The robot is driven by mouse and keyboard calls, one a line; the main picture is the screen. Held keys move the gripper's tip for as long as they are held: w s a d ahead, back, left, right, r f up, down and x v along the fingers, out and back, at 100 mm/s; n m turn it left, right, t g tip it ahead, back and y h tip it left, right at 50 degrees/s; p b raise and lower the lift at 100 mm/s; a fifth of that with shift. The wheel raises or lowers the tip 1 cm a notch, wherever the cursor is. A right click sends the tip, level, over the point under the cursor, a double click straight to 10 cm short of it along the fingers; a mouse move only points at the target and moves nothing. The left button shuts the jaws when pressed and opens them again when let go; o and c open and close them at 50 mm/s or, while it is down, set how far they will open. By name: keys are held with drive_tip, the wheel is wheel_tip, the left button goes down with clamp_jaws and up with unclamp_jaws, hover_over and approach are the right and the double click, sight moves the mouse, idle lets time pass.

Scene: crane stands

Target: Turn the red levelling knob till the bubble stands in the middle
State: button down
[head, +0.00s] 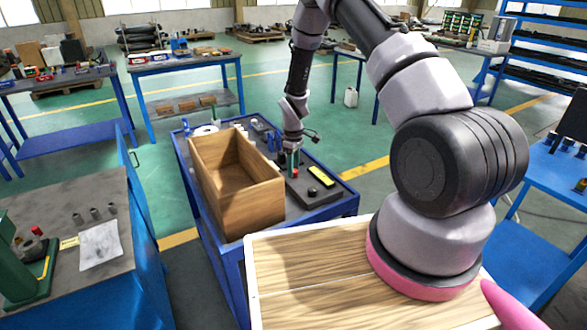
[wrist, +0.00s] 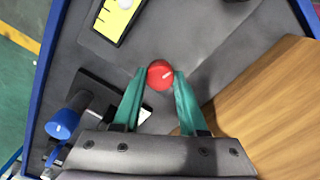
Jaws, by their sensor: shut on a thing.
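The red levelling knob (wrist: 160,75) is a round red cap with a pale mark on top. It stands on a dark grey plate on the blue cart. My gripper (wrist: 160,77) has its green fingers closed on the knob's two sides. In the head view my gripper (head: 291,164) points straight down, with a bit of the red knob (head: 295,175) showing under it. A yellow level (wrist: 115,17) lies beside the knob, cut by the top edge of the wrist view; it also shows in the head view (head: 321,176). A whitish round spot shows on it, but I cannot tell whether the bubble is centred.
An open wooden box (head: 262,205) stands left of my gripper on the blue cart (head: 345,203), close by. A blue-capped part (wrist: 62,122) and other small items lie near the gripper. The workbench (head: 120,235) at left is separate.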

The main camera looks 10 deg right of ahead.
drive_tip(key=m, duration=0.4)
drive_tip(key=shift+m, duration=0.3)
drive_tip(key=m, duration=0.9)
drive_tip(key=shift+m, duration=1.8)
drive_tip(key=shift+c, duration=2.3)
unclamp_jaws()
